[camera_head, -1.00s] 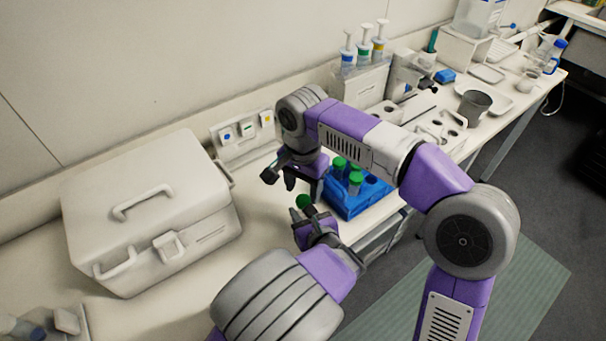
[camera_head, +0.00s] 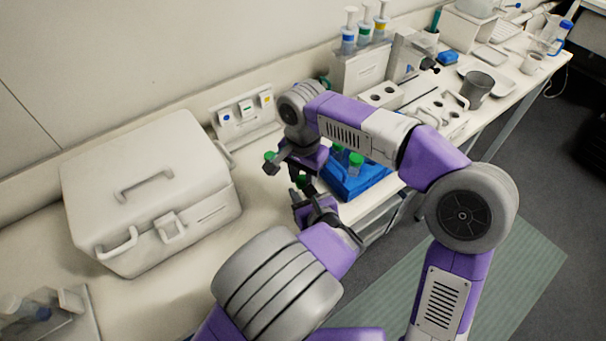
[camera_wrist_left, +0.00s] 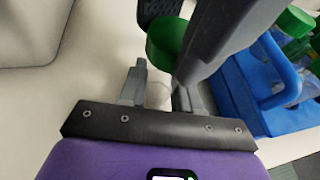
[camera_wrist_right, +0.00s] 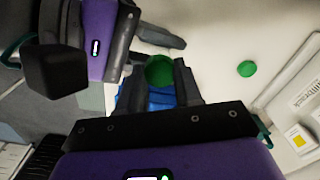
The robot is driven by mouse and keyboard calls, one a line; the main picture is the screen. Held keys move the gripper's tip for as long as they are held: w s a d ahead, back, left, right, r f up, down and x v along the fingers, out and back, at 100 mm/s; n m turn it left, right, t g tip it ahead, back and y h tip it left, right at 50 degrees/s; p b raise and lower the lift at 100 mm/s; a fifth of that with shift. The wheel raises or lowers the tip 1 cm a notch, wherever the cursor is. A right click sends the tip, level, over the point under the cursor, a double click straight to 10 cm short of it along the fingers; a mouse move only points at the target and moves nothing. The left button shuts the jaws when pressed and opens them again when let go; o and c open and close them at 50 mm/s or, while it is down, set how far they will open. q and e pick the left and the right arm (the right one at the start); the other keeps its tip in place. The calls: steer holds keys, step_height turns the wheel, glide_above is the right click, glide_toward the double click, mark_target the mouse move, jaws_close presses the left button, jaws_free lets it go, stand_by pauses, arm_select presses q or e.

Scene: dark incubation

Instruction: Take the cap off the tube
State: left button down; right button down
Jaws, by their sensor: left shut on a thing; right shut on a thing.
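My left gripper (camera_head: 299,200) is shut on a tube, whose pale body (camera_wrist_left: 158,95) shows faintly between its fingers in the left wrist view. A green cap (camera_wrist_left: 168,43) is just beyond those fingers. My right gripper (camera_wrist_right: 160,88) is shut on this green cap (camera_wrist_right: 160,72), which is between its fingertips in the right wrist view. I cannot tell whether the cap is still seated on the tube. In the head view, the cap (camera_head: 302,181) is small between the two grippers, and my right gripper (camera_head: 286,163) is mostly dark and partly overlapped by its arm.
A blue rack (camera_head: 366,185) with green-capped tubes (camera_head: 356,160) stands to the right, partly behind my right arm. Another green disc (camera_wrist_right: 246,68) appears over the pale bench. A white case (camera_head: 150,195) stands left. A holder with coloured labels (camera_head: 246,122) is behind. Bench between case and grippers is clear.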

steer(key=n, duration=0.6)
steer(key=shift+n, duration=0.4)
steer(key=n, duration=0.5)
steer(key=shift+n, duration=0.3)
steer(key=n, duration=0.7)
steer(key=shift+n, duration=0.3)
steer(key=n, duration=0.5)
steer(key=shift+r+n, duration=0.1)
steer(key=shift+n, duration=0.2)
steer(key=n, duration=0.5)
steer(key=shift+n, duration=0.4)
steer(key=n, duration=0.7)
steer(key=shift+n, duration=0.4)
steer(key=n, duration=0.4)
